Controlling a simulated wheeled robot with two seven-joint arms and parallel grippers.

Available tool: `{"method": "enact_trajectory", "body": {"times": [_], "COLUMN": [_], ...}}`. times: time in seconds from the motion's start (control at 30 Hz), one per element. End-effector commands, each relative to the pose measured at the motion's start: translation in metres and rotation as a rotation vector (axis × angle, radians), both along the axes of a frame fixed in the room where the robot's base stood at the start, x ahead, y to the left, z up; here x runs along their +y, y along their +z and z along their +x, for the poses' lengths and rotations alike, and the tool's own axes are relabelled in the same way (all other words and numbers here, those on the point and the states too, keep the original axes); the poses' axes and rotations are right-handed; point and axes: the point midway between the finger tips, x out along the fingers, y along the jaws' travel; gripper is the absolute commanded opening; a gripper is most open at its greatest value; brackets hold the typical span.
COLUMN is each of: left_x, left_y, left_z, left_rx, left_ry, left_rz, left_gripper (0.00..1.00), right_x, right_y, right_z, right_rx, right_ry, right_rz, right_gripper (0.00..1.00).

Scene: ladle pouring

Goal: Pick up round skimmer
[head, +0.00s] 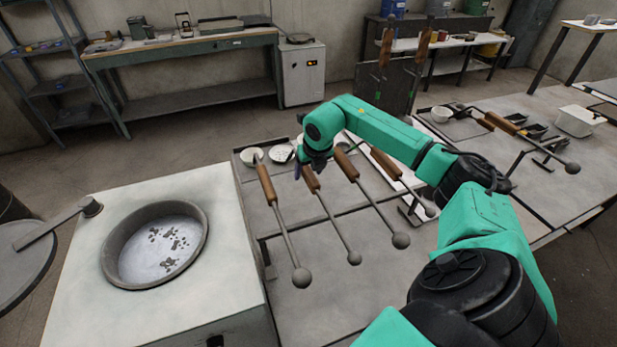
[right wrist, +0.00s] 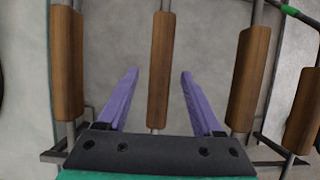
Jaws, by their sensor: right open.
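A pale round head with dark specks (head: 281,154), apparently the round skimmer, lies at the far end of the rack. The second wooden handle from the left (head: 311,179) appears to belong to it, with a metal rod and ball end pointing toward me. My right gripper (head: 302,172) is at this handle. In the right wrist view the purple fingers of the right gripper (right wrist: 158,95) are spread, one on each side of the handle (right wrist: 159,65), with a gap on both sides. The gripper is open and holds nothing. My left gripper is out of view.
Other wooden-handled tools lie close on both sides: one on the left (head: 266,184), others on the right (head: 346,164) (head: 386,163). A round pot (head: 112,262) is set in the pale block at left. Another table (head: 475,160) with more tools stands at right.

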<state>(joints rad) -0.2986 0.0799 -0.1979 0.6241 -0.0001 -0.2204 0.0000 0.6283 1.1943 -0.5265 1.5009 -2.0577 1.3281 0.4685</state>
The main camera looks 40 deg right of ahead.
Motion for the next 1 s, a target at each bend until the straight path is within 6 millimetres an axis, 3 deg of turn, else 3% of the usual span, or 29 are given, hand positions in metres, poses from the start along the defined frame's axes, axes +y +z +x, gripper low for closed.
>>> {"method": "enact_trajectory", "body": {"times": [0.27,0.43,0.47,1.0], "left_x": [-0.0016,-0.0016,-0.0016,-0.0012], "left_y": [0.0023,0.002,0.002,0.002], "left_z": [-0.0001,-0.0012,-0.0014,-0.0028], "left_rx": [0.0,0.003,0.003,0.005], "left_ry": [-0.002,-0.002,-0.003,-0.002], "left_rz": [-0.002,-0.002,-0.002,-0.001], "left_gripper": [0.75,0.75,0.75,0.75], "right_x": [-0.0012,-0.0011,-0.0011,-0.0011], "right_y": [-0.0102,-0.0098,-0.0097,-0.0087], "right_z": [0.0032,0.0032,0.0032,0.0033], "right_rx": [-0.001,-0.001,-0.001,-0.001], "right_ry": [0.001,0.001,0.001,0.0], "right_rz": [-0.002,-0.002,-0.001,0.0], "right_gripper": [0.68,0.03,0.0,0.0]}}
